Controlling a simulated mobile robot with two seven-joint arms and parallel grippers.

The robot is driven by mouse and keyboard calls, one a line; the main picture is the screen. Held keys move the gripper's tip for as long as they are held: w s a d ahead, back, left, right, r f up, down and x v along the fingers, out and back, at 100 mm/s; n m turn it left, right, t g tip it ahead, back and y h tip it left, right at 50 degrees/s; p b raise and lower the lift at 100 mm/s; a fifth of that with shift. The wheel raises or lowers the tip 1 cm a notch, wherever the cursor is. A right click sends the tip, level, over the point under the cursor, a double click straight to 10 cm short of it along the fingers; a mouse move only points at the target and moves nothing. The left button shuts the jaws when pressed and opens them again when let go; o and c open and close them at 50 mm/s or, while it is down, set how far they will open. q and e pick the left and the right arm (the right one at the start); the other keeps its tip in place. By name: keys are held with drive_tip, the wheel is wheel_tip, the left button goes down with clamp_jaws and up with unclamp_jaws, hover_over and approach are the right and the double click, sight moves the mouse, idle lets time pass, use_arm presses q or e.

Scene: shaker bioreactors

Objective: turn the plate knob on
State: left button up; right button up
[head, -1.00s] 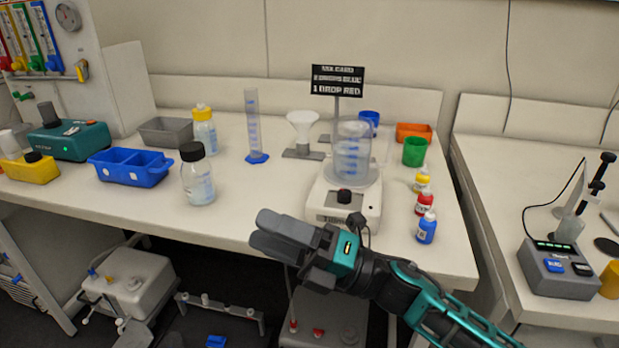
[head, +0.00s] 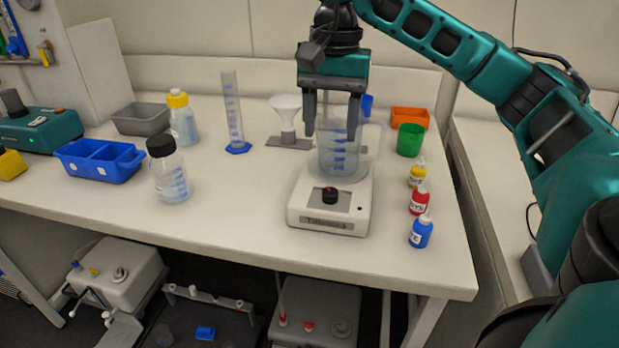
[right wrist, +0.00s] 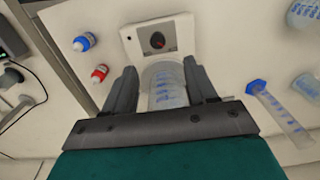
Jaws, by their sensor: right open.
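The white stirrer plate (head: 300,203) stands near the front right of the bench. Its black knob (head: 330,195) with a red mark is on the front; it also shows in the right wrist view (right wrist: 158,41). A clear beaker with blue marks (head: 345,152) stands on the plate. My right gripper (head: 331,133) points down above the plate, its fingers apart near the beaker's rim. In the right wrist view the fingers (right wrist: 163,88) show on either side of the beaker; whether they touch it is unclear. The knob lies beyond the fingertips. My left gripper is not in view.
Yellow (head: 416,175), red (head: 418,203) and blue (head: 421,233) dropper bottles stand right of the plate. A green cup (head: 410,140) is behind them. A graduated cylinder (head: 233,115) and a funnel on a stand (head: 287,112) are to the left.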

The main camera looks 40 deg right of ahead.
drive_tip(key=b, duration=0.4)
hover_over(330, 191)
wheel_tip(330, 191, down, 6)
drive_tip(key=shift+r, duration=0.1)
wheel_tip(330, 191, down, 5)
drive_tip(key=shift+d+f+b, duration=0.1)
drive_tip(key=shift+b, duration=1.05)
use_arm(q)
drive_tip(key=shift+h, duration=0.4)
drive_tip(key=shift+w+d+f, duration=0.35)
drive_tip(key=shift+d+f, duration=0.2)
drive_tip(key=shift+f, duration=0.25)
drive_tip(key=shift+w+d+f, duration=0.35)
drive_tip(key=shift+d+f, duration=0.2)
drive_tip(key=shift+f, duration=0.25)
use_arm(e)
drive_tip(key=shift+f, duration=0.75)
drive_tip(key=c, duration=0.8)
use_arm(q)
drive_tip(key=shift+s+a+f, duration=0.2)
use_arm(e)
drive_tip(key=shift+c, duration=1.3)
